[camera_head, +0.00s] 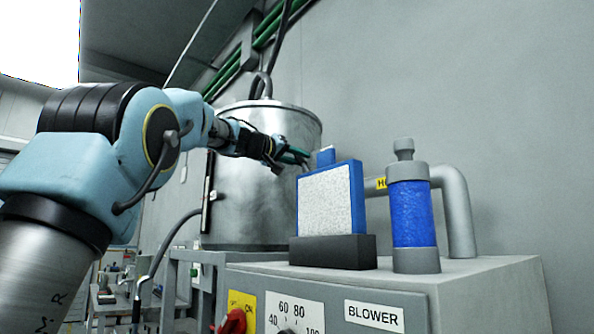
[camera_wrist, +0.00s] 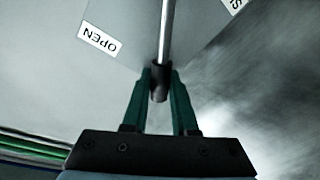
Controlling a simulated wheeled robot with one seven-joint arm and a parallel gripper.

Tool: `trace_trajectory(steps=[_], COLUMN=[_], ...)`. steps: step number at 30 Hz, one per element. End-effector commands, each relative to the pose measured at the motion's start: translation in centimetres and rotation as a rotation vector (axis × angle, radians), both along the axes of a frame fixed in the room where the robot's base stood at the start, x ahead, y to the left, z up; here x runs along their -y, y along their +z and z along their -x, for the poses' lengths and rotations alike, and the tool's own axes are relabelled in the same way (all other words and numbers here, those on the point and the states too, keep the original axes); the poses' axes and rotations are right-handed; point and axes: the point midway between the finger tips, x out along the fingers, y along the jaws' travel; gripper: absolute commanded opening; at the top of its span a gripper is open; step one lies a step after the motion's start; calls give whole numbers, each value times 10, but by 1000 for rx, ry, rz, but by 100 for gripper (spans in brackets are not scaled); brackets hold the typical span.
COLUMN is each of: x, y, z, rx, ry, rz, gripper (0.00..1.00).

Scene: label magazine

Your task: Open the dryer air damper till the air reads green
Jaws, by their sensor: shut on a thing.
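My gripper (camera_wrist: 162,78) has its two green fingers shut on the dark end of a metal lever (camera_wrist: 166,35) in the wrist view. The lever runs up the picture from between the fingers. A label reading OPEN (camera_wrist: 99,39) is to the left of the lever. A second label (camera_wrist: 236,4) is cut off at the top right, with only an S readable. In the head view my gripper (camera_head: 292,155) is between the metal drum and a blue-framed panel; the lever cannot be made out there. I see no green air reading.
A blower cabinet (camera_head: 480,285) carries the blue-framed panel (camera_head: 327,203), a clear column with blue filling (camera_head: 412,213), a grey pipe (camera_head: 457,205), a red knob (camera_head: 233,322) and a number dial (camera_head: 293,315). A large metal drum (camera_head: 255,205) stands behind my gripper.

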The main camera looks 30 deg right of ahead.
Motion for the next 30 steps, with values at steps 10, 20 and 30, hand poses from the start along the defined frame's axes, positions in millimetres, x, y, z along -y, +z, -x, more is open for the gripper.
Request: trace_trajectory(steps=[10,20,30], x=[0,0,-17], y=[0,0,-3], z=[0,0,6], rx=[3,2,3], ry=[-1,0,2], rz=[-3,-1,0], gripper=[31,56,56])
